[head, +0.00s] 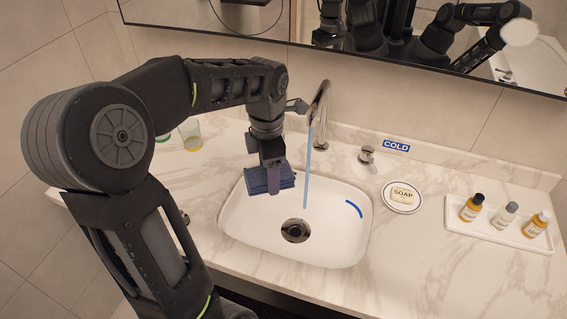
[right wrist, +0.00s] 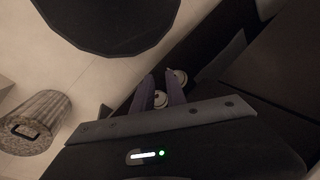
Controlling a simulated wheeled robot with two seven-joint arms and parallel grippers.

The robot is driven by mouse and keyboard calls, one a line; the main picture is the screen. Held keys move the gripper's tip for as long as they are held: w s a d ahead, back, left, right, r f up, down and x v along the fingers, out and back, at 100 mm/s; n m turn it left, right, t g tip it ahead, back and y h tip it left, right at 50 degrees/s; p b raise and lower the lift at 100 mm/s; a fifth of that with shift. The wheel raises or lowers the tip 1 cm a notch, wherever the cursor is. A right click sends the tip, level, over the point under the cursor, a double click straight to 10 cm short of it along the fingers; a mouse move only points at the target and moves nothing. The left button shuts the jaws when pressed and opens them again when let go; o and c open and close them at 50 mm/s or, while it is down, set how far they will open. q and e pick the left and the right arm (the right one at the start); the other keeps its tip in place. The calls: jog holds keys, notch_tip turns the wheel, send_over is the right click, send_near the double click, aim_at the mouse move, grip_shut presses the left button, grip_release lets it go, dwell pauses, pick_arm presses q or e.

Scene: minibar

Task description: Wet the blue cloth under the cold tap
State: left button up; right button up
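The blue cloth (head: 282,179), folded in layers, hangs over the left part of the white sink basin (head: 340,235). My left gripper (head: 272,180) is shut on it from above. A blue stream of water (head: 307,180) falls from the curved metal tap (head: 320,108) into the basin. The cloth is just left of the stream, with a narrow gap in the head view. The cold handle (head: 367,155) stands right of the tap, by a blue COLD label (head: 396,146). In the right wrist view, my right gripper (right wrist: 163,78) has its fingers apart with nothing between them.
A soap dish (head: 402,197) sits right of the basin. A white tray (head: 500,230) with three small bottles is farther right. Glasses (head: 190,134) stand at the back left. A mirror (head: 440,45) hangs behind.

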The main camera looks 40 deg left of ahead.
pick_arm(q)
jog(key=w+d+f+m, duration=0.2)
jog(key=w+d+m, duration=0.4)
jog(key=m, duration=0.8)
jog(key=w+d+f+m, duration=0.3)
jog(key=w+d+m, duration=0.4)
jog(key=d+m, duration=0.5)
jog(key=shift+w+d+f+m, duration=0.15)
jog(key=shift+w+f+m, duration=0.15)
jog(key=shift+m, duration=1.2)
